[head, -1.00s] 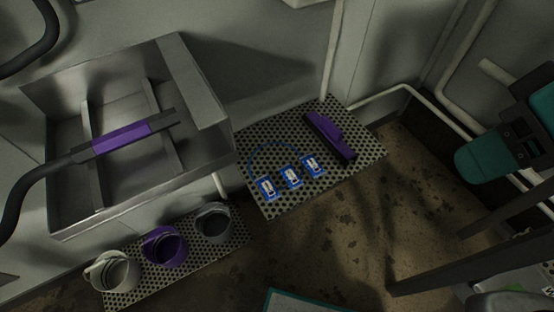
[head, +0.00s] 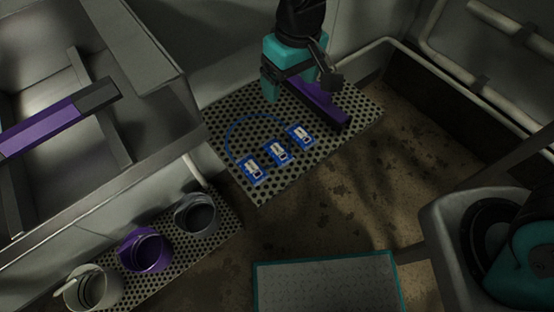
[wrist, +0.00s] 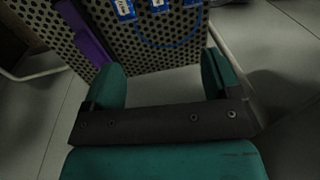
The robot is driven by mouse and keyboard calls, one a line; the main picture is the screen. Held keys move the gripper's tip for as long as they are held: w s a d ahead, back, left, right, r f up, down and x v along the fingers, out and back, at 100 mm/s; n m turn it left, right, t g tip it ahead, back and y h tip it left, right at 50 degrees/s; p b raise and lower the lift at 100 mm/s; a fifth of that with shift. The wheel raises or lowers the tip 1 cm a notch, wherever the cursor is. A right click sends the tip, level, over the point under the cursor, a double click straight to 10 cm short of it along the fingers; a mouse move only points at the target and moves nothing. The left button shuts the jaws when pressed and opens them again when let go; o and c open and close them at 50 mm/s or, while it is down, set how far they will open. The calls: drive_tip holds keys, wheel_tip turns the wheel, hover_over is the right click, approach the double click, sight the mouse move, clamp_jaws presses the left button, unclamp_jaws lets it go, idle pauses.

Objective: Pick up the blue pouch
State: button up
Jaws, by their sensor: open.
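Blue pouches with white labels lie in a slanting row on a perforated metal shelf (head: 330,140): a near-left one (head: 252,170), a middle one (head: 278,151) and a far-right one (head: 300,135). In the wrist view, parts of the pouches (wrist: 125,9) show at the top edge, cut off. My gripper (wrist: 163,70) is open, with its two teal fingers apart and nothing between them. In the head view it is at the back of the shelf, behind the pouches and overlapping the purple bar in the picture. Its fingertips are hard to make out there.
A purple bar (head: 322,103) with dark ends lies on the shelf right of the pouches. A blue curved line (head: 240,122) marks the shelf. Grey, purple (head: 145,250) and pale pots stand on a lower perforated ledge. A metal basin (head: 150,100) is at left. A teal-edged panel (head: 325,258) lies in front.

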wheel_tip(320, 180, down, 9)
drive_tip(key=w+a+h+b, duration=0.1)
drive_tip(key=a+b, duration=0.1)
drive_tip(key=a, duration=0.1)
hover_over(277, 149)
wheel_tip(277, 149, down, 11)
drive_tip(key=shift+w+a+f+b, duration=0.1)
drive_tip(key=shift+b, duration=0.25)
drive_tip(key=shift+f+b, duration=0.3)
drive_tip(key=shift+f, duration=2.7)
drive_tip(key=c, duration=1)
